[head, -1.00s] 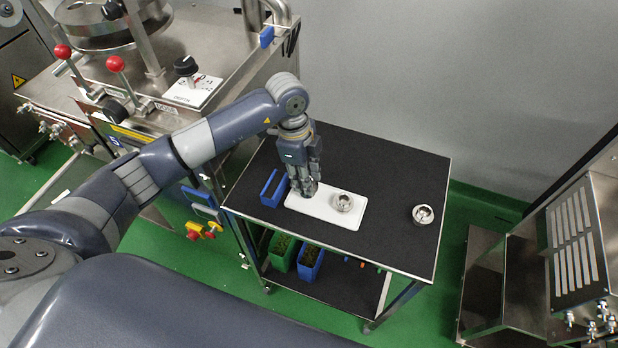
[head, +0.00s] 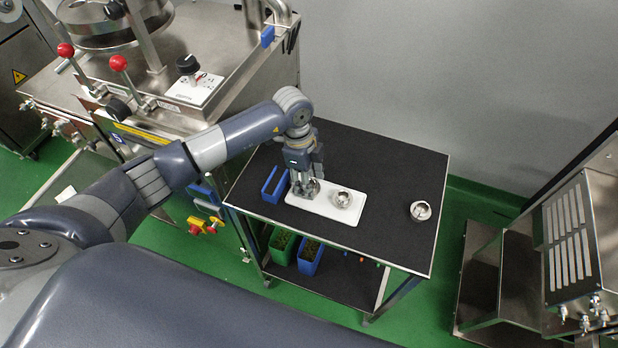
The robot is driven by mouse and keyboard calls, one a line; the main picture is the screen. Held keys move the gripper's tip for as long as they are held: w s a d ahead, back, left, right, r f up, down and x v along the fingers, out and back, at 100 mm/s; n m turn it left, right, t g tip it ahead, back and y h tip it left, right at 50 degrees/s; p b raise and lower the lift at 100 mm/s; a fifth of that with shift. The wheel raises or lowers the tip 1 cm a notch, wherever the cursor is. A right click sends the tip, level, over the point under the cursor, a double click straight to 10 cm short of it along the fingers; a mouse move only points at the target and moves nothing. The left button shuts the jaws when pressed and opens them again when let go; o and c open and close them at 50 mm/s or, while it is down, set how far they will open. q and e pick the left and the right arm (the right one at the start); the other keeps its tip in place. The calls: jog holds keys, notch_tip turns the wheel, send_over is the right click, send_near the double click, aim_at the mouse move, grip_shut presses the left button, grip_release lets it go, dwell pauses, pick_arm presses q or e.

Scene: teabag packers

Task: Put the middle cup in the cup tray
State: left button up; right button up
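A white tray (head: 325,212) lies on the black top of a small table. One round metal cup (head: 343,199) stands on its right half. Another metal cup (head: 314,186) shows partly on its left half, behind and beside the fingers of my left gripper (head: 303,193). The gripper points down at the tray's left end, and its fingers are close to this cup. Whether they grip it is too small to tell. A third metal cup (head: 420,211) stands on the bare table top to the right. My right gripper is not in view.
A narrow blue holder (head: 274,184) stands just left of the tray. The table's (head: 385,175) right and back areas are mostly clear. Green (head: 283,245) and blue bins (head: 310,257) are on the lower shelf. Steel machines flank the table at left (head: 200,90) and right (head: 570,235).

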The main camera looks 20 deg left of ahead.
pick_arm(q)
jog(key=shift+r, duration=0.25)
jog(key=shift+a+r, duration=0.1)
jog(key=shift+r, duration=0.2)
notch_tip(320, 180, up, 11)
jog(key=a+b, duration=0.1)
jog(key=b, duration=0.1)
jog(key=shift+a+b, duration=0.3)
